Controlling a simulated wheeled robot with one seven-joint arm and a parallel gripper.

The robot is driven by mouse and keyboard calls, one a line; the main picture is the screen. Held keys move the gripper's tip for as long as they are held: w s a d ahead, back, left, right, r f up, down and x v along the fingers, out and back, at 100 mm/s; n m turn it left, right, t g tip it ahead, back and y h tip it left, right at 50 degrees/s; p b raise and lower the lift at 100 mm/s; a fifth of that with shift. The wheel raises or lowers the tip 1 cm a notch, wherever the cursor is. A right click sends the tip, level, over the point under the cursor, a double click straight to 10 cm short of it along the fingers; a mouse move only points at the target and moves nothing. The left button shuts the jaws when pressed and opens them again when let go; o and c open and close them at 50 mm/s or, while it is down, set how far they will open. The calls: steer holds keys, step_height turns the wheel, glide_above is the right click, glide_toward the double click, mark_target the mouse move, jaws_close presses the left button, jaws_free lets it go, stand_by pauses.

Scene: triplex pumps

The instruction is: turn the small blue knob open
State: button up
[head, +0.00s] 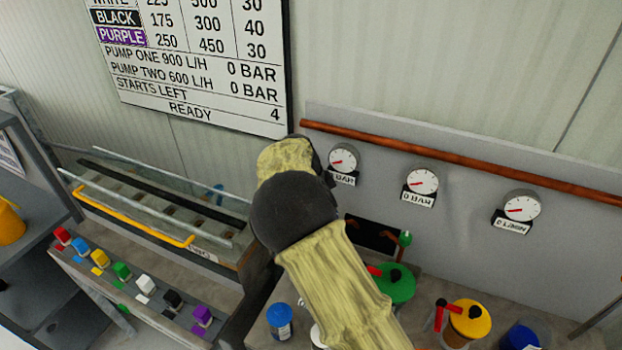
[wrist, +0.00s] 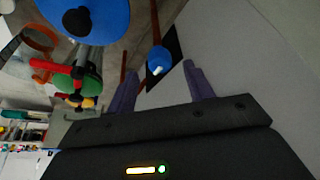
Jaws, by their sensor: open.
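The small blue knob (wrist: 157,59) shows in the wrist view, with a pale mark on its lower side, against a dark panel. It appears between the two purple fingers of my open gripper (wrist: 160,85), beyond their tips; I cannot tell how far. The fingers stand apart and hold nothing. In the head view I cannot make out this knob or the fingers; my yellow-sleeved arm covers part of the bench there.
Pumps with green (head: 397,287), yellow (head: 469,318) and blue (head: 521,337) tops stand at the right, some with red handles. A large blue top (wrist: 98,18) is close at the wrist view's upper left. A copper pipe (head: 450,158) and gauges line the wall. A blue can (head: 280,318) stands left of my arm.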

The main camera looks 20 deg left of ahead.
steer(key=b+v, duration=0.1)
steer(key=v, duration=1.3)
steer(key=shift+w+d+r, duration=0.15)
steer(key=shift+r, duration=0.1)
steer(key=s+d+f+n+g+y, duration=0.1)
steer(key=d+f+n, duration=0.15)
steer(key=d, duration=0.85)
steer(key=d+f+n+g+y, duration=0.1)
steer(key=d+f+y, duration=0.15)
steer(key=d, duration=0.75)
steer(key=s+d+f+n+t, duration=0.1)
steer(key=s+d+f+n, duration=0.2)
steer(key=s+d, duration=0.3)
steer(key=s+d+f+n, duration=0.3)
steer(key=s+d, duration=0.3)
steer(key=s, duration=0.6)
steer(key=shift+s+n+t, duration=0.25)
steer(key=shift+n+t, duration=0.15)
steer(key=shift+n, duration=0.25)
steer(key=shift+d, duration=0.1)
